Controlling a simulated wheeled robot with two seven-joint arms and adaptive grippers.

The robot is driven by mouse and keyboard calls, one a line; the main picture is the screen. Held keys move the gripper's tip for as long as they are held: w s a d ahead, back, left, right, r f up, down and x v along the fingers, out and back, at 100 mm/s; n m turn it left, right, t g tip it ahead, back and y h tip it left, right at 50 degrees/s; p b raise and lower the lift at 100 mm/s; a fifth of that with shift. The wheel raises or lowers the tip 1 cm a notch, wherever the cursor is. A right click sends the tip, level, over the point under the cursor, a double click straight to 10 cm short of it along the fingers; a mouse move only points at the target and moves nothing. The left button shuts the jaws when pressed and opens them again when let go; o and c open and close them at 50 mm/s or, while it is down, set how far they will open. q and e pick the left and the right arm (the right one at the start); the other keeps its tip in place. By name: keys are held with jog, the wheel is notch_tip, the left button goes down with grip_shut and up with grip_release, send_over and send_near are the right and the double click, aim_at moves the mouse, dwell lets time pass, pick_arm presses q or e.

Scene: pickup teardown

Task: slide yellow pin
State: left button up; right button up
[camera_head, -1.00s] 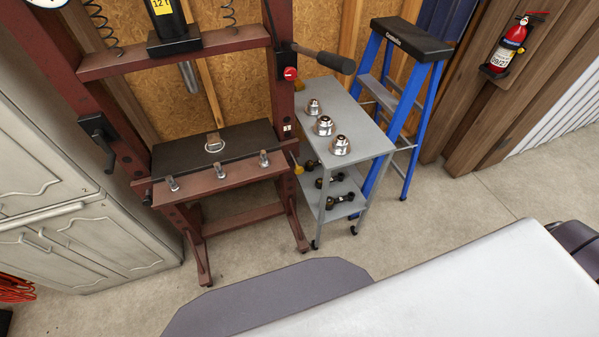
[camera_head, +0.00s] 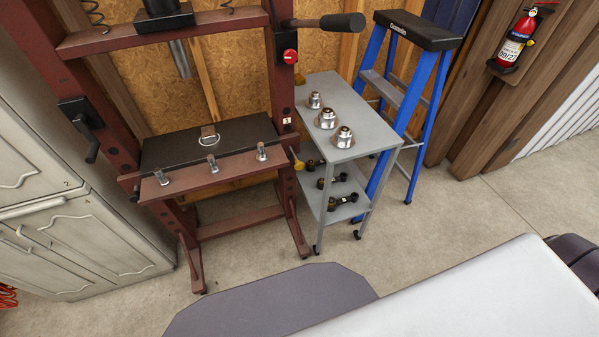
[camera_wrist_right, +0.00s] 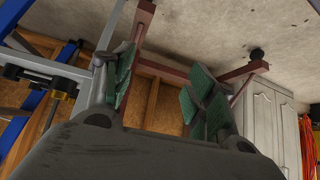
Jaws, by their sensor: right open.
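The yellow pin shows as a small yellow knob (camera_head: 298,165) at the right end of the dark red press's (camera_head: 215,178) bed, beside the grey cart. In the right wrist view a yellow knob (camera_wrist_right: 62,85) with dark parts shows at the left; it looks like the same pin. My right gripper (camera_wrist_right: 163,88), with green pads, is open and empty, with the knob outside its fingers to the left. Press frame and wooden wall show beyond the fingers. Neither gripper shows in the head view.
The grey cart (camera_head: 376,132) stands right of the press, with metal joints on top and dark parts on its shelf. A blue stepladder (camera_head: 424,120) is behind it. Grey cabinets (camera_head: 80,225) stand left.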

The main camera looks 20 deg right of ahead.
jog(key=w+r+t+b, duration=0.5)
jog(key=w+r+b, duration=0.1)
jog(key=w+r, duration=0.75)
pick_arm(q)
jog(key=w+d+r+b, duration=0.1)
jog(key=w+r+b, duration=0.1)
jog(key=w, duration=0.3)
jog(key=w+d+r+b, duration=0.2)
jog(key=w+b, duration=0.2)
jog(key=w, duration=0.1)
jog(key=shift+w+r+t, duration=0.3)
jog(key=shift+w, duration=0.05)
pick_arm(e)
jog(key=w+d+r+t, duration=0.1)
jog(key=w+r+t, duration=0.1)
jog(key=r, duration=0.7)
jog(key=w+d+r+m+t, duration=0.1)
jog(key=w+r+t, duration=0.1)
jog(key=r, duration=0.8)
jog(key=shift+d+t+h, duration=0.4)
jog(key=shift+t, duration=0.2)
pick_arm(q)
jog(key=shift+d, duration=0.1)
pick_arm(e)
jog(key=shift+w, duration=0.15)
